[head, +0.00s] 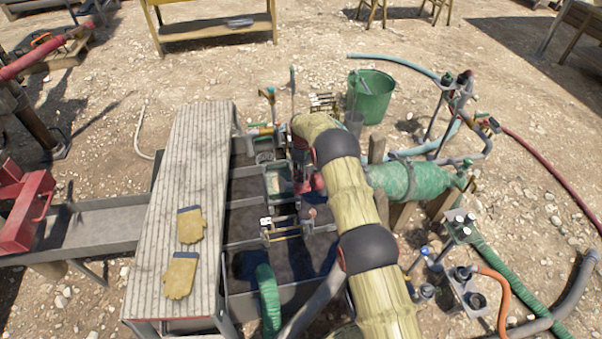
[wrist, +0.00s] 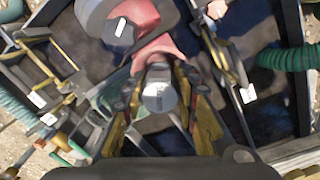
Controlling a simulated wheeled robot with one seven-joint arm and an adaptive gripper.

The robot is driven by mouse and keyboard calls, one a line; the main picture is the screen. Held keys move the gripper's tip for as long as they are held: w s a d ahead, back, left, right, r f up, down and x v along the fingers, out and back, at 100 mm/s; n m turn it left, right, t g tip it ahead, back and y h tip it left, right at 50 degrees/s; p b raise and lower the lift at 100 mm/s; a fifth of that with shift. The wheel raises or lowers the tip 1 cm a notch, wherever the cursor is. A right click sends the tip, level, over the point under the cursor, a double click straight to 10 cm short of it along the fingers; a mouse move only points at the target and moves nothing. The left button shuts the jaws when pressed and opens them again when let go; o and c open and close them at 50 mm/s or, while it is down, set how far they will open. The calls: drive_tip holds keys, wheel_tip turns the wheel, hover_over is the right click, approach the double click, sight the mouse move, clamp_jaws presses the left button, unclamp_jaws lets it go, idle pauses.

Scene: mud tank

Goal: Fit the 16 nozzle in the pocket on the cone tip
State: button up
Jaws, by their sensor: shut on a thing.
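In the wrist view my gripper (wrist: 160,85) is shut on a short grey cylinder, which I take as the nozzle (wrist: 160,98). Its round end faces the camera and has a small dark marking too blurred to read. Just beyond it is a red tapered part (wrist: 158,48), likely the cone tip, below a larger grey round body (wrist: 100,12). The nozzle overlaps the red part in the picture; I cannot tell whether they touch or whether it sits in a pocket. In the head view a bit of red (head: 308,182) shows beside my arm, which hides the gripper and nozzle.
The open tank (head: 245,225) lies below, with crossbars and small brackets (head: 283,228) close to my arm. A slatted walkway (head: 185,140) with yellow gloves (head: 181,272) is on the left. A green hose (wrist: 290,58) crosses the tank's edge.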

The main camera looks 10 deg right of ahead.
drive_tip(key=shift+s+f, duration=0.15)
drive_tip(key=shift+f, duration=0.2)
drive_tip(key=o, duration=1.2)
drive_tip(key=shift+s+f, duration=0.1)
drive_tip(key=shift+f, duration=0.15)
drive_tip(key=shift+o, duration=0.2)
drive_tip(key=shift+r, duration=0.1)
wheel_tip(320, 180, up, 12)
drive_tip(key=shift+a+r, duration=0.1)
drive_tip(key=shift+r, duration=0.1)
